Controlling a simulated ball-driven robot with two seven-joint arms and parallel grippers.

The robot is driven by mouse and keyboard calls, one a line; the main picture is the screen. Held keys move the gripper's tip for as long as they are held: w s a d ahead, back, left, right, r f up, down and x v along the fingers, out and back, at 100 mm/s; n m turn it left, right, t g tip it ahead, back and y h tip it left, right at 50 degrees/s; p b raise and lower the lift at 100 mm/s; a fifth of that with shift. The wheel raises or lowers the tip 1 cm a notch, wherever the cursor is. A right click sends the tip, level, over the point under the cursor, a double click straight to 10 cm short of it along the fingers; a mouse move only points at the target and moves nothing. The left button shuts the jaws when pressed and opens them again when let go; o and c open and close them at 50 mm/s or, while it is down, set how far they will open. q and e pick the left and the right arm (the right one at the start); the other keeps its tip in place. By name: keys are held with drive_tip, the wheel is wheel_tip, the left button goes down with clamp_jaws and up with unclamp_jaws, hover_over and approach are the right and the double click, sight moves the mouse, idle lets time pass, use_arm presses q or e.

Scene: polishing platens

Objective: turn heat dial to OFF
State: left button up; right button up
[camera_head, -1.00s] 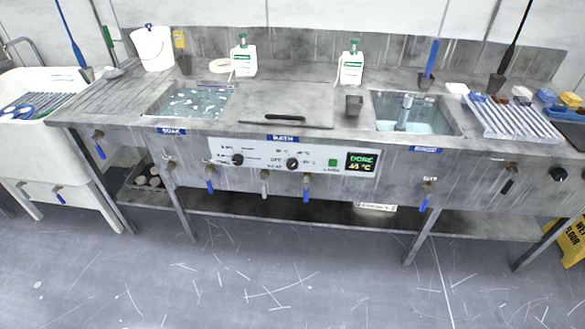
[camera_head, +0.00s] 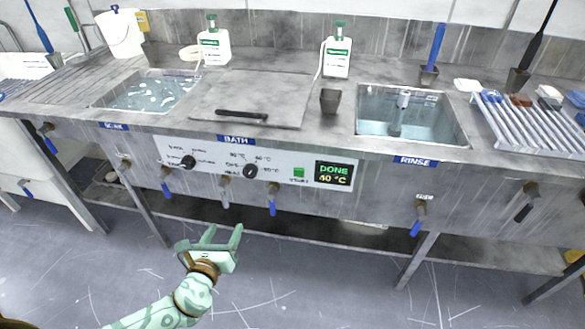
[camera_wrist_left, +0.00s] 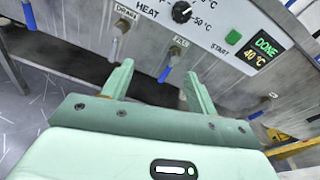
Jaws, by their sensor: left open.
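The heat dial (camera_head: 250,171) is a black round knob on the white control panel of the bath, with temperature marks around it. My left gripper (camera_head: 224,235) is pale green, open and empty, in front of the bench and below the panel, apart from the dial. In the left wrist view its two fingers (camera_wrist_left: 158,72) point up towards the taps. My right gripper is not in view.
A second black knob (camera_head: 188,162) sits left on the panel. A green start button (camera_head: 298,172) and a display (camera_head: 333,174) reading DONE 40 °C sit right. Blue-handled taps (camera_head: 272,200) hang below the panel. The bath lid (camera_head: 250,95) is closed.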

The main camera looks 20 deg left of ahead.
use_arm(q)
wheel_tip(320, 180, up, 4)
drive_tip(key=w+d+m+t, duration=0.2)
drive_tip(key=m, duration=0.1)
drive_tip(key=b, duration=0.4)
approach(249, 174)
drive_tip(key=shift+m, duration=0.3)
drive_tip(key=w, duration=0.2)
drive_tip(key=w+a, duration=0.1)
drive_tip(key=w, duration=0.5)
drive_tip(key=shift+w+a, duration=0.25)
drive_tip(key=shift+a, duration=0.1)
drive_tip(key=shift+w+a+r, duration=0.1)
drive_tip(key=shift+w, duration=0.15)
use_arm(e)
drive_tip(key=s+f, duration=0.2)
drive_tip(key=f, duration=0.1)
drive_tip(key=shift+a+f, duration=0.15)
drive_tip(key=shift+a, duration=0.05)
use_arm(q)
drive_tip(key=c, duration=1)
